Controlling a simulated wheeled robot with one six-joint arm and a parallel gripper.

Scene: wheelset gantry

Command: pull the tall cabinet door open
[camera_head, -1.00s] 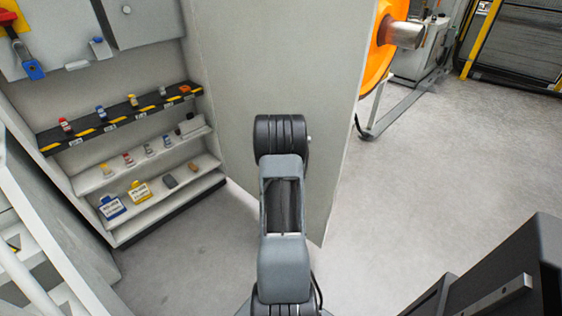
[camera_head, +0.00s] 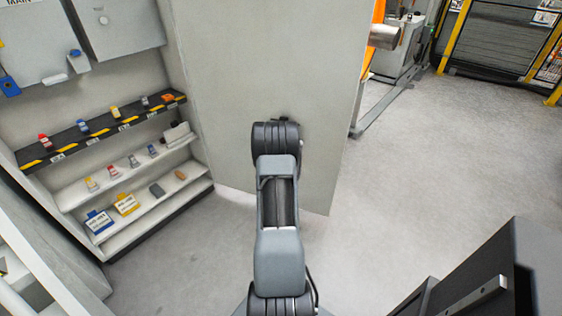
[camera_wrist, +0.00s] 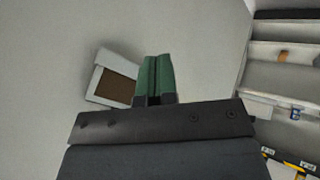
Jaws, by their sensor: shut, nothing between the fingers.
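The tall cabinet door (camera_head: 225,90) is a plain light grey panel standing open, swung out to the right of the cabinet (camera_head: 178,60). In the wrist view the door's grey face (camera_wrist: 60,50) fills the left and middle. My gripper (camera_wrist: 156,68) shows there with green fingers shut together and nothing between them, in front of the door face. A white frame with a brown inside (camera_wrist: 117,88) is just left of the fingers; I cannot tell if they touch. In the head view my arm hides the gripper.
The cabinet's shelves (camera_head: 140,195) hold several small coloured items and tags. An orange machine part with a metal shaft (camera_head: 384,36) is behind the door's right edge. Yellow-framed fencing (camera_head: 500,45) stands at the back right. The floor (camera_head: 430,170) right of the door is clear.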

